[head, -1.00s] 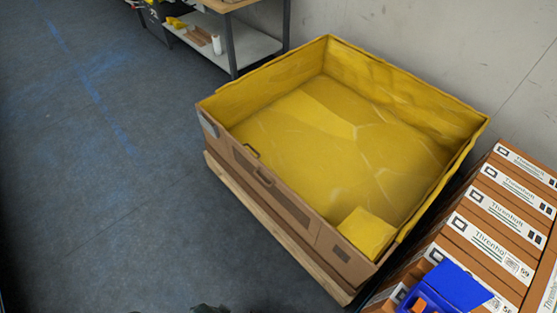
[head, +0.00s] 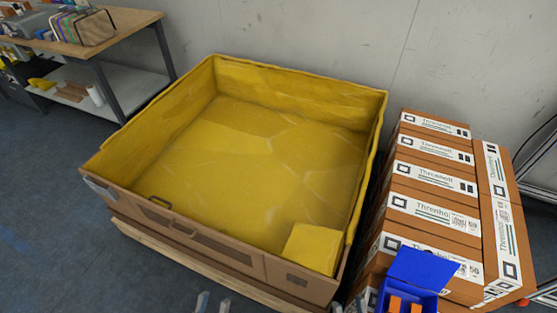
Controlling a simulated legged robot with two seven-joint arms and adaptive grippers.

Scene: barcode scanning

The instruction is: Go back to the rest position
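My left gripper (head: 212,304) shows only as two grey fingertips at the bottom edge, in front of the large box. The tips stand apart with nothing seen between them. My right gripper (head: 348,306) also shows only its tips at the bottom edge, left of the blue bin. Its tips are apart, with no object seen between them. The rest of both grippers and arms is out of frame.
A large yellow-lined cardboard box (head: 200,233) stands on a wooden pallet (head: 180,262). Brown labelled cartons (head: 425,180) are stacked right of it. A blue bin (head: 420,272) with orange items stands in front. A workbench (head: 125,22) is at the back left. The left floor is clear.

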